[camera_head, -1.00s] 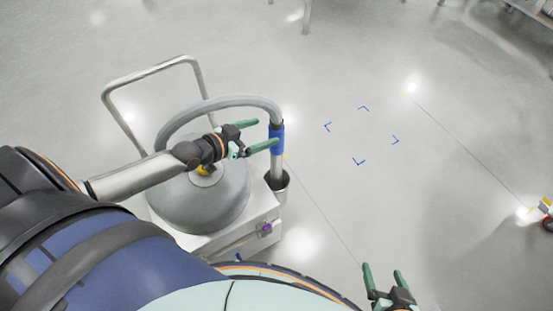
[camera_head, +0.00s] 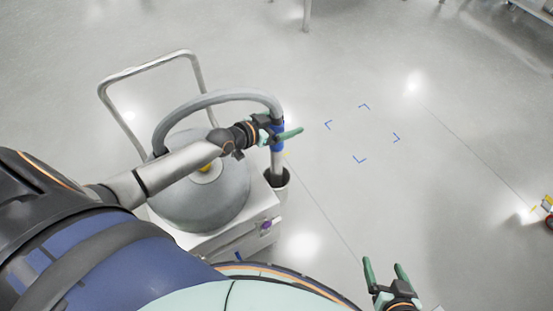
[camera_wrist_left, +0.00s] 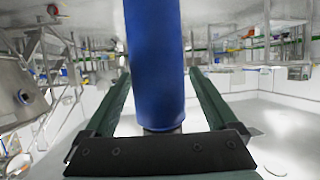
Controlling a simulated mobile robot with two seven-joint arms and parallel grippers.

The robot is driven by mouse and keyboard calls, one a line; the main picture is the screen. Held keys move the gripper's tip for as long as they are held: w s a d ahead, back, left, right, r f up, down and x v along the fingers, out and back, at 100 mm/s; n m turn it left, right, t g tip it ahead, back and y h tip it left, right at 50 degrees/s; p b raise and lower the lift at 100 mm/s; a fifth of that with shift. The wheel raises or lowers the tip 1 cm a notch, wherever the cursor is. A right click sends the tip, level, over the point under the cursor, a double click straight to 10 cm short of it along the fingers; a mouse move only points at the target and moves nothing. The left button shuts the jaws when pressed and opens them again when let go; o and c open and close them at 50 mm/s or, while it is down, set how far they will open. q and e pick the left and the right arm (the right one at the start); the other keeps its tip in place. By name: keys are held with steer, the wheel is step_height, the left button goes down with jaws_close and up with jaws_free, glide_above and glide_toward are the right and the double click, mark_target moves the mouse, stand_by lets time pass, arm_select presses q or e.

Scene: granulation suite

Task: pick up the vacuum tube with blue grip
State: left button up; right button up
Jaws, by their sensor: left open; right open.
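The vacuum tube's blue grip (camera_head: 278,144) stands upright at the end of a grey hose, its lower metal end in a dark cup (camera_head: 277,178) on the cart. My left gripper (camera_head: 284,134) is at the blue grip and covers part of it. In the left wrist view the blue grip (camera_wrist_left: 155,65) stands between the two open green fingers, close to the palm; I see gaps beside it. My right gripper (camera_head: 385,270) is open and empty over the floor at the lower right.
The grey domed vacuum body (camera_head: 205,195) sits on a white cart with a metal push handle (camera_head: 150,70). Blue corner marks (camera_head: 361,133) lie on the floor to the right. The floor there is clear. A red and yellow item (camera_head: 547,212) is at the right edge.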

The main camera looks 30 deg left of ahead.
arm_select(q)
steer(key=c, duration=1.4)
steer(key=shift+r, duration=0.1)
steer(key=shift+c, duration=0.3)
arm_select(e)
steer(key=shift+s, duration=0.15)
arm_select(q)
step_height(320, 180, up, 20)
steer(key=p, duration=0.8)
arm_select(e)
step_height(320, 180, up, 5)
steer(key=s+d, duration=0.1)
steer(key=d, duration=0.2)
steer(key=shift+s+r+m+h, duration=0.15)
steer(key=shift+s+m+h, duration=0.05)
steer(key=shift+m+h, duration=0.1)
steer(key=shift+a, duration=0.15)
